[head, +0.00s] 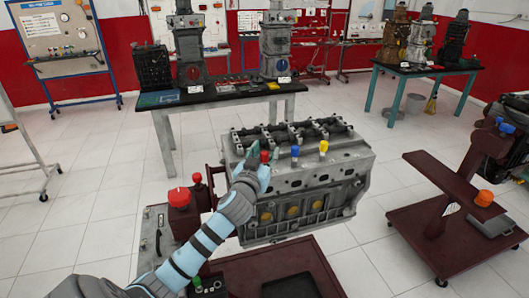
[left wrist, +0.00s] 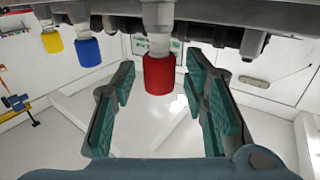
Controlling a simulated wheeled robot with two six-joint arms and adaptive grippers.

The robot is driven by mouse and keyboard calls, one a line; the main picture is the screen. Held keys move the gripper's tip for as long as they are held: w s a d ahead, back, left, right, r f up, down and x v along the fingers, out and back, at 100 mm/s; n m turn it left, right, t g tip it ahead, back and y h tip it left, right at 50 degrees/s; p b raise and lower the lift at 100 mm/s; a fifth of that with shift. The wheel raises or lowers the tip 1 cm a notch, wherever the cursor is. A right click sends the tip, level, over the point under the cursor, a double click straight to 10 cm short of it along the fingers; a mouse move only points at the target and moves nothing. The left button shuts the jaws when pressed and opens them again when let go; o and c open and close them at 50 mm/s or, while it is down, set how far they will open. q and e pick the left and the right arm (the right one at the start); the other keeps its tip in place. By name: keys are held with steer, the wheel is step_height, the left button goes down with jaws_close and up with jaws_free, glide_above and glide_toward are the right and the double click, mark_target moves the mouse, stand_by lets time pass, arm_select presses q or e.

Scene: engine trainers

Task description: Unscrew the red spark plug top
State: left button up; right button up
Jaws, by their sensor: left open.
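The red spark plug top (head: 264,156) stands on the top edge of the grey engine block (head: 320,175). It also shows in the left wrist view (left wrist: 159,74), upside down, on a pale stem. My left gripper (head: 257,168) is right at it in the head view and partly covers its surroundings. In the left wrist view my left gripper (left wrist: 160,105) is open, with a teal-padded finger on each side of the red top. Gaps show on both sides, so the fingers are apart from it. My right gripper is in neither view.
A blue top (head: 295,152) and a yellow top (head: 323,147) stand along the same edge, right of the red one. A red button (head: 179,197) and a small red knob (head: 197,178) are on the left. A dark red cart (head: 440,250) stands at right.

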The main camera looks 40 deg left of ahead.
arm_select(q)
jaws_close()
stand_by(0.3)
steer(key=shift+f+n+g+y+b, duration=0.15)
steer(key=shift+n+g+y+b, duration=0.45)
steer(key=shift+n+y+b, duration=0.5)
steer(key=n+g+y+b, duration=0.4)
steer(key=g+b, duration=0.2)
steer(key=b, duration=0.1)
steer(key=n+g+y+b, duration=0.4)
steer(key=n+g+b, duration=0.1)
steer(key=b, duration=0.3)
steer(key=shift+d+g+y, duration=0.1)
steer(key=shift+g+y, duration=0.2)
steer(key=shift+g, duration=0.2)
steer(key=shift+s+r+n+g+b, duration=0.1)
steer(key=shift+r+n+g+b, duration=0.1)
steer(key=shift+n+g+b, duration=1.05)
steer(key=shift+n+g+p, duration=0.25)
steer(key=shift+g+p, duration=0.1)
steer(key=shift+g, duration=0.6)
